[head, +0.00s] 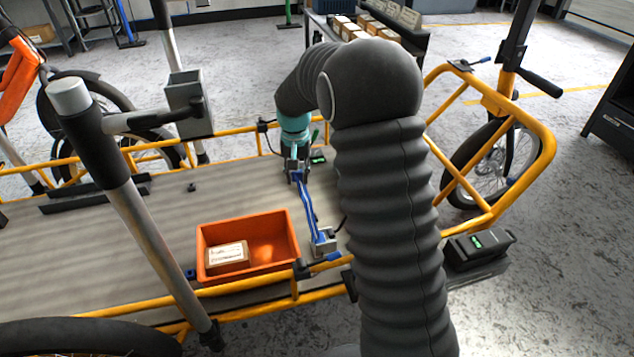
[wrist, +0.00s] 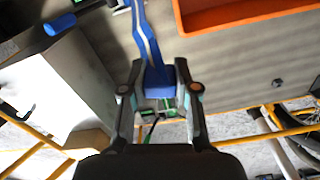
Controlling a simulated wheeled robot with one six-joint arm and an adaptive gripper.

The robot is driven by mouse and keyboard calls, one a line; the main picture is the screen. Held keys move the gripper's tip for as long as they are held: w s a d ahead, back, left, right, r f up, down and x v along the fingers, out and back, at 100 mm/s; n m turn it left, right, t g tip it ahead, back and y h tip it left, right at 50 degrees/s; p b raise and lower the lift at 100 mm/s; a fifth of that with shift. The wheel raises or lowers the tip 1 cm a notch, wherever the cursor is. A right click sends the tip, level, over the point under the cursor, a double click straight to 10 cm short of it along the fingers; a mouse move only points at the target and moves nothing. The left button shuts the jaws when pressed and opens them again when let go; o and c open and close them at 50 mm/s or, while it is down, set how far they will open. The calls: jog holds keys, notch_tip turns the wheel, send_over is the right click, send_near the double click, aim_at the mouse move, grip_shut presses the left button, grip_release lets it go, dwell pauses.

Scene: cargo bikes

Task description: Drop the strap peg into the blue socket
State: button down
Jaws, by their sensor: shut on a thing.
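My gripper (head: 297,170) is over the cargo bike's deck near its far side rail, fingers pointing down. In the wrist view my gripper (wrist: 159,88) has its fingers on either side of a blue block, which looks like the strap peg (wrist: 158,82). A blue strap with a pale stripe (wrist: 146,38) runs up from that block. In the head view the strap (head: 308,212) runs from my gripper to a grey metal bracket (head: 324,241) at the near rail.
An orange crate (head: 217,281) with a cardboard box (head: 228,257) stands on the deck left of the strap. Yellow rails (head: 245,292) edge the deck. A grey post (head: 140,215) stands at left.

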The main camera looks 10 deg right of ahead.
jog(key=w+a+f+n+b, duration=0.2)
jog(key=a+f, duration=0.2)
jog(key=a, duration=0.7)
jog(key=w+a+f+n+b, duration=0.1)
jog(key=a+f+n+b, duration=0.2)
jog(key=a, duration=0.9)
jog(key=shift+s+a+f+m+b, duration=0.15)
jog(key=shift+s+a+f+m, duration=0.4)
jog(key=shift+s+a+f, duration=2.25)
jog(key=shift+s+a+f+m+b, duration=0.15)
jog(key=shift+s+a+f+m, duration=0.4)
jog(key=shift+s+a+f, duration=2.25)
jog(key=shift+f+b, duration=0.85)
jog(key=shift+f, duration=0.7)
jog(key=c, duration=0.8)
grip_release()
